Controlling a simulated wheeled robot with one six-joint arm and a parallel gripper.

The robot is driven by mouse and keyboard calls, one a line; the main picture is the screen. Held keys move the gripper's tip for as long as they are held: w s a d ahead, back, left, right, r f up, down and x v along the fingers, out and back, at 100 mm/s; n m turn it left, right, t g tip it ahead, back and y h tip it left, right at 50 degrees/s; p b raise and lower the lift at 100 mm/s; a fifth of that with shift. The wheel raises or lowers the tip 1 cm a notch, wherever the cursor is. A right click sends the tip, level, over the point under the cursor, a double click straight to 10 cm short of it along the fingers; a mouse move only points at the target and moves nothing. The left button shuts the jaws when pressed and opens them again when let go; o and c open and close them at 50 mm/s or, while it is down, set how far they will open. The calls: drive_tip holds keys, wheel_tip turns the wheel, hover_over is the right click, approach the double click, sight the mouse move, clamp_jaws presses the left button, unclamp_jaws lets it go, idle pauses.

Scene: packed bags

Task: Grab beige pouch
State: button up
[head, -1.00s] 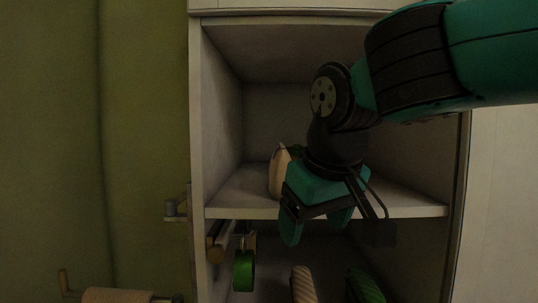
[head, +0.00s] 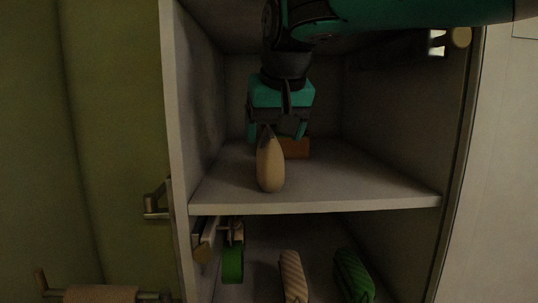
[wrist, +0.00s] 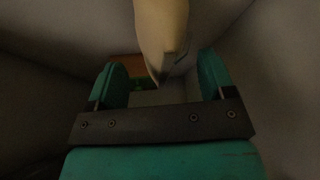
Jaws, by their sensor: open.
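The beige pouch (head: 270,166) stands upright on the upper shelf (head: 350,192), close to its front edge and left of the middle. It has a narrow dark top. My gripper (head: 277,133) is inside the upper compartment, pointing down at the level of the pouch's top. In the wrist view, the pouch (wrist: 161,30) comes in from the top of the picture. Its tapered end lies toward the gap between the two teal fingers (wrist: 164,82). The fingers are spread apart and do not appear to hold it.
An orange-brown object (head: 295,147) lies behind the pouch on the shelf. Cabinet walls close in on both sides; the shelf's right part is clear.

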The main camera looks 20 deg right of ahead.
sight(271, 132)
drive_tip(key=w, duration=0.1)
drive_tip(key=w+f, duration=0.1)
drive_tip(key=w+p, duration=0.1)
drive_tip(key=shift+w+d+f, duration=0.15)
drive_tip(key=shift+d+f, duration=0.1)
drive_tip(key=shift+f, duration=0.15)
drive_tip(key=shift+w+f, duration=0.15)
drive_tip(key=shift+f, duration=0.3)
drive_tip(key=c, duration=1.1)
